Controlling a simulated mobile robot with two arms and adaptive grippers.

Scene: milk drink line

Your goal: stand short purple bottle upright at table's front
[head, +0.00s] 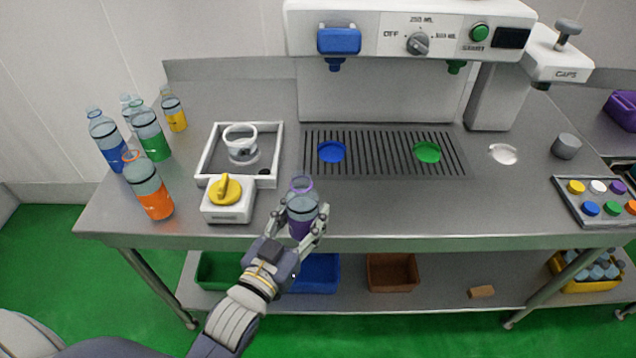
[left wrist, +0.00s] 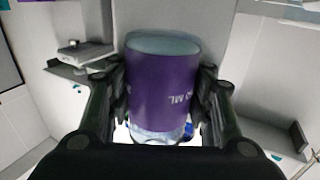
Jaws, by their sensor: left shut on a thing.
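The short purple bottle (head: 302,212) is clear with a purple label and a purple ring at its neck. It looks upright at the front edge of the steel table (head: 400,210), right of the yellow-knobbed box. My left gripper (head: 307,222) is shut on it, with a finger on each side. In the left wrist view the purple label (left wrist: 162,90) fills the space between the fingers of my left gripper (left wrist: 163,100). I cannot tell whether the bottle's base touches the table. My right gripper is not in view.
A white box with a yellow knob (head: 227,198) and an orange-labelled bottle (head: 152,195) stand left of the gripper. Several other bottles stand at the back left. A drain grate (head: 385,155) lies behind. The front strip of table to the right is clear.

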